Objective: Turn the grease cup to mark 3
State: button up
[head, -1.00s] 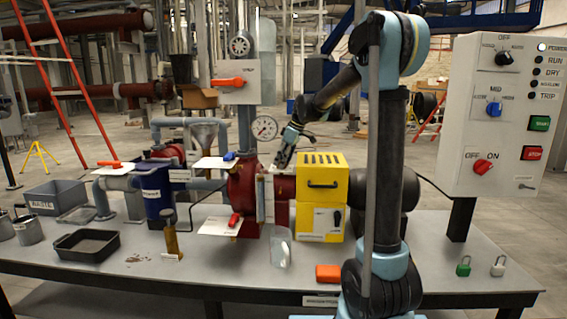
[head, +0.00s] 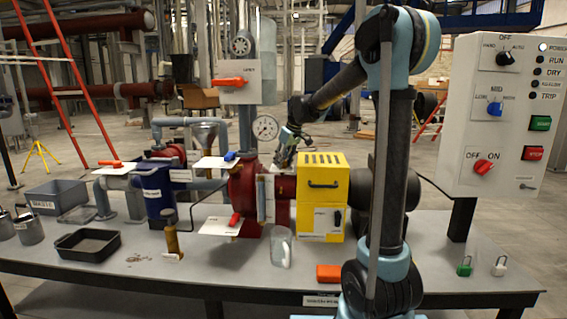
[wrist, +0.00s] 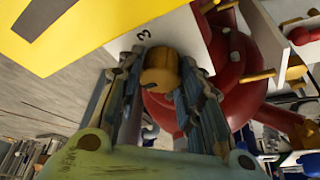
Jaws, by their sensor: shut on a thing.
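The grease cup (wrist: 160,78) is a small brass-yellow cylinder in the middle of the wrist view. My gripper (wrist: 161,72) is shut on it, with one finger on each side. A white plate (wrist: 178,38) behind the cup carries a printed 3 (wrist: 143,34), just above and left of the cup. The cup's pointer and the other marks cannot be made out. The cup cannot be made out there.
The yellow guard also stands close to my gripper in the wrist view (wrist: 70,30). A red pump body (head: 243,185) and a pressure gauge (head: 266,127) are close by on the left. A clear jug (head: 281,247) and an orange block (head: 328,273) stand on the front of the bench.

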jog(key=shift+w, duration=0.15)
jog(key=o, duration=1.1)
jog(key=shift+c, duration=0.2)
jog(key=v, duration=1.2)
